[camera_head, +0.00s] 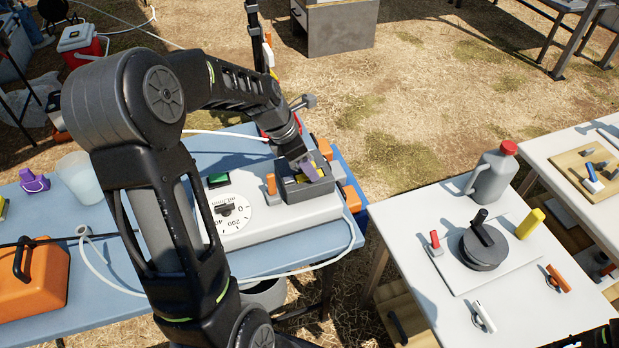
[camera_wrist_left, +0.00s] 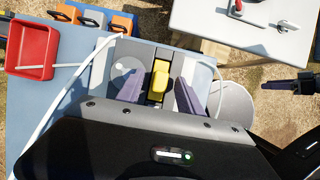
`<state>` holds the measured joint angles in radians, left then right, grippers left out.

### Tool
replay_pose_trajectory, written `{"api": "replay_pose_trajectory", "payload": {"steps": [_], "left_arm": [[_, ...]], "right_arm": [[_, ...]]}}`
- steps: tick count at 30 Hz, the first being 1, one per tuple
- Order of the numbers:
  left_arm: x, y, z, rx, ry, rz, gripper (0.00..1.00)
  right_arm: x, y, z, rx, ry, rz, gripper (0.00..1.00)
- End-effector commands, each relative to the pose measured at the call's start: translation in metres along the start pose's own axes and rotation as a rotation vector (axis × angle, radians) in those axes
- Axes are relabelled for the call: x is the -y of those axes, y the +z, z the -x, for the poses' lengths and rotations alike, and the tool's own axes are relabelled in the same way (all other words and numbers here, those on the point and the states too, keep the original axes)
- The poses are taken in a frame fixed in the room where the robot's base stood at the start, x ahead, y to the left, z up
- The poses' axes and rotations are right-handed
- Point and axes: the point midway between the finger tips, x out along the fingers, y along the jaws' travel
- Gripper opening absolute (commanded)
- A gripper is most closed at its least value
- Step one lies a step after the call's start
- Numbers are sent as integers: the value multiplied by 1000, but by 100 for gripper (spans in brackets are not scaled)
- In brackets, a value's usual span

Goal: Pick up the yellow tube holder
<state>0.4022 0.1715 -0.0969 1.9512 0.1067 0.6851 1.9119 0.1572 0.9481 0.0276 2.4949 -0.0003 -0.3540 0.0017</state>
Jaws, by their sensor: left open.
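The yellow tube holder (camera_wrist_left: 159,78) sits in a slot of the grey box (camera_head: 318,187) on the white pump unit. In the head view, only a bit of yellow shows there, mostly hidden by my left gripper (camera_head: 303,168). In the left wrist view, my left gripper (camera_wrist_left: 160,94) is open, with one purple-grey finger on each side of the holder. I cannot tell whether the fingers touch it. A dark gripper part, apparently my right one (camera_wrist_left: 262,87), shows at the right of the wrist view; its jaws are unclear.
The white unit (camera_head: 260,235) has a dial and stands on the blue table (camera_head: 95,308). White hose loops around it. An orange case (camera_head: 35,280) and a clear beaker (camera_head: 80,177) stand at left. A white table (camera_head: 405,240) at right bears a jug (camera_head: 492,178) and a yellow cylinder (camera_head: 530,223).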

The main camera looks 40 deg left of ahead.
Motion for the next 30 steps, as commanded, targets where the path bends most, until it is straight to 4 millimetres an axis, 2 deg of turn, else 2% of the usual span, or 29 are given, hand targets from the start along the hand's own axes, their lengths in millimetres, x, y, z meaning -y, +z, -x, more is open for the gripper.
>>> {"api": "replay_pose_trajectory", "payload": {"steps": [14,30], "left_arm": [[0,0,0,0,0,0,44],[0,0,0,0,0,0,0]], "right_arm": [[0,0,0,0,0,0,36],[0,0,0,0,0,0,36]]}}
